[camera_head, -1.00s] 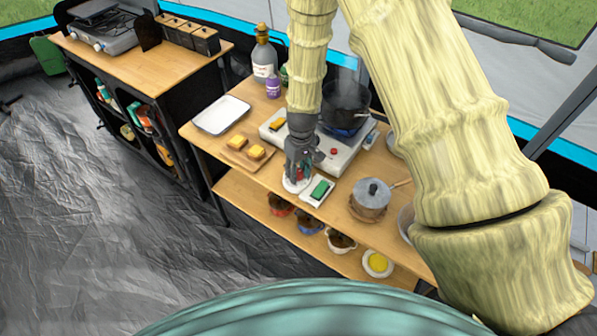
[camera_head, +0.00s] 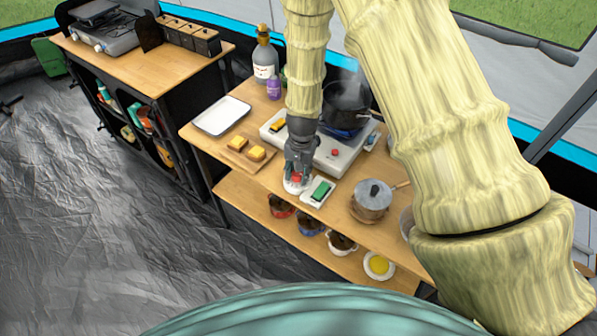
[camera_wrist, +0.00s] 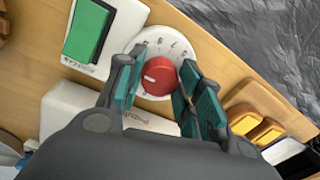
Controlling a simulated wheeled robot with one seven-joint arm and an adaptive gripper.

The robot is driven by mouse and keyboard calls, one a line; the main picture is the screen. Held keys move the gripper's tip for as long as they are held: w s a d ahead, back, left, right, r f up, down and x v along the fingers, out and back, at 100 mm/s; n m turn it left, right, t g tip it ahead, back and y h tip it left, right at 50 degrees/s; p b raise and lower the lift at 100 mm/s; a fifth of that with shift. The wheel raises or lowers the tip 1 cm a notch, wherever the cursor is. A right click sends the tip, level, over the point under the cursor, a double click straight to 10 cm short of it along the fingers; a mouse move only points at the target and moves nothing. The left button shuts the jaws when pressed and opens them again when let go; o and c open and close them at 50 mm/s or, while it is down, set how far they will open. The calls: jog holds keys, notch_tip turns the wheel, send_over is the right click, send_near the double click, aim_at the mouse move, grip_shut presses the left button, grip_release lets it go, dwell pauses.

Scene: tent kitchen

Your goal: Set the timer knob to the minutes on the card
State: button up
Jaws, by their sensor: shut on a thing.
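The timer is a white round dial (camera_wrist: 177,47) with printed numbers and a red knob (camera_wrist: 158,77) at its middle. In the head view its white base (camera_head: 292,188) stands near the table's front edge. My gripper (camera_wrist: 154,92) points down over it, with its teal-padded fingers on either side of the knob, shut on it. A pale line on the knob points towards the left in the wrist view. In the head view my gripper (camera_head: 296,176) covers most of the dial. I cannot make out a card with minutes in either view.
A white block with a green top (camera_head: 320,191) sits close right of the timer. A white stove (camera_head: 335,157) with a steaming dark pot (camera_head: 345,108) stands behind. A board with yellow pieces (camera_head: 235,158) is left, a lidded pot (camera_head: 371,199) right.

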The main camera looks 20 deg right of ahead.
aim_at(300, 174)
jog(key=shift+w+r+m, duration=0.1)
jog(key=shift+w+m, duration=0.05)
jog(key=shift+m, duration=1.15)
jog(key=o, duration=1)
jog(key=shift+o, duration=0.2)
notch_tip(300, 174, up, 12)
jog(key=shift+s+d, duration=0.2)
jog(key=shift+s, duration=0.15)
